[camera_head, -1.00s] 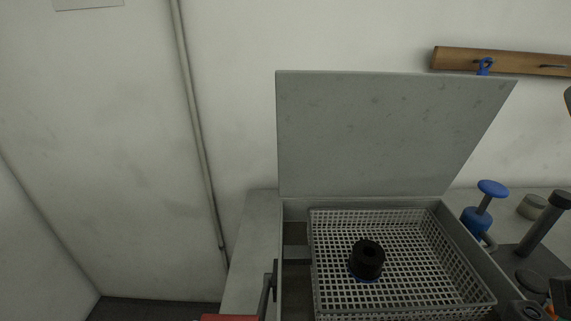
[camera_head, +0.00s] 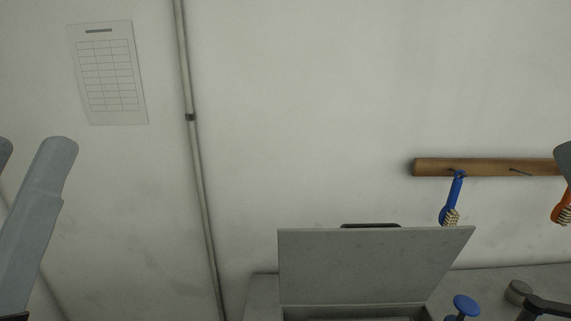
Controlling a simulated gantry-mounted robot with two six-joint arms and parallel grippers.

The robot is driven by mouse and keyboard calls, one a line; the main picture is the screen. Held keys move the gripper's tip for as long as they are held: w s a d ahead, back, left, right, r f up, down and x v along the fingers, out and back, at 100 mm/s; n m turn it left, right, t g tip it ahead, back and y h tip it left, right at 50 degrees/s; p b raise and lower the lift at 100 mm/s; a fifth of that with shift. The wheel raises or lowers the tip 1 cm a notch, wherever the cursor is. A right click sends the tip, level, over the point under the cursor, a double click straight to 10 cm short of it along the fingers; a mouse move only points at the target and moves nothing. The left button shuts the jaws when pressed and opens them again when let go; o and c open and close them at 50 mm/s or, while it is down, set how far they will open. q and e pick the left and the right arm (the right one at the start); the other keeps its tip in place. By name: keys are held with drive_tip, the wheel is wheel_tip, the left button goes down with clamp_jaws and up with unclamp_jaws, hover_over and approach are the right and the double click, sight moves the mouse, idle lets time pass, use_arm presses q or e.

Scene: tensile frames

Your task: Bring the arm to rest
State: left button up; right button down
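A grey arm link, which looks like part of my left arm (camera_head: 38,215), rises at the left edge of the head view, in front of the wall. Its gripper is not in the picture. A second grey piece shows at the far left edge. My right gripper is not in view. A grey piece is cut off at the right edge, and I cannot tell whether it is mine.
The raised grey lid (camera_head: 365,265) of a box stands low in the middle. A blue brush (camera_head: 452,200) hangs from a wooden rail (camera_head: 485,167), with an orange brush (camera_head: 563,208) farther right. A blue knob (camera_head: 466,305) is below. A paper sheet (camera_head: 108,75) and pipe (camera_head: 199,180) are on the wall.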

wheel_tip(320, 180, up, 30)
drive_tip(key=p, duration=2.7)
